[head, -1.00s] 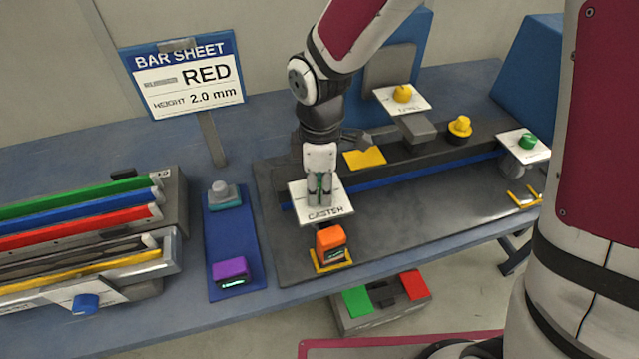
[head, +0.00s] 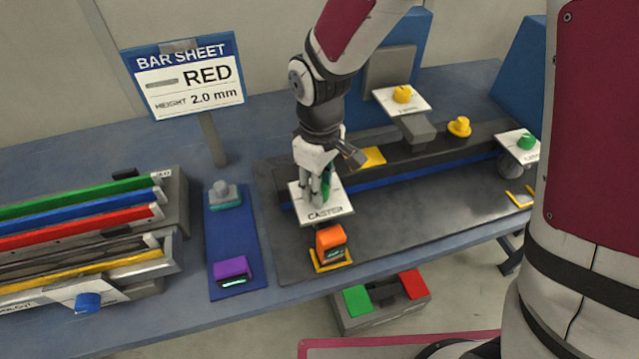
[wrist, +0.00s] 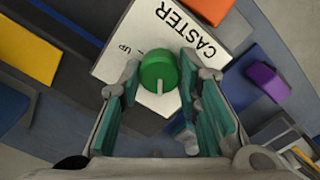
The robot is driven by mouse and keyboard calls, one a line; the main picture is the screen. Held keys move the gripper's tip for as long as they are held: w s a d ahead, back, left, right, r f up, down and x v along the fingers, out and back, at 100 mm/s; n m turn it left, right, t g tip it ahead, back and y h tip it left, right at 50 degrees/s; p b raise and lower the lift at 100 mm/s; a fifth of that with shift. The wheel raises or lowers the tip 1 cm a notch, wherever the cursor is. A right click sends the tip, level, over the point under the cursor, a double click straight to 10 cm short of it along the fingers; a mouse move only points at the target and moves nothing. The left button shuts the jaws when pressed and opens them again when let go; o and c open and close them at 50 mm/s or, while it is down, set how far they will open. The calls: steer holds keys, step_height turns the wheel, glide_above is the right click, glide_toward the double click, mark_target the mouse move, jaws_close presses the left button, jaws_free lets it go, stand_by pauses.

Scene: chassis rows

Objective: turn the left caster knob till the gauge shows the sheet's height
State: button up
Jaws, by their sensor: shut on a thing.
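The left caster plate (head: 325,214) is white and lettered CASTER. Its green knob (wrist: 158,72) sits between the fingers of my gripper (head: 318,190), which is shut on it, and the fingers hide most of it in the head view. The knob's pale pointer line shows in the wrist view. An orange gauge (head: 330,243) stands on a yellow-marked spot just in front of the plate; its small display is unreadable. The bar sheet (head: 187,80) reads RED, height 2.0 mm.
A purple gauge (head: 230,272) and a grey-topped block (head: 224,195) sit on a blue mat (head: 230,238). A rack of coloured bars (head: 80,225) stands at left. To the right are yellow knobs (head: 403,94) (head: 459,126) and another green knob (head: 526,142).

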steer(key=shift+m, duration=1)
steer(key=o, duration=1.1)
steer(key=shift+o, duration=0.2)
step_height(320, 180, up, 12)
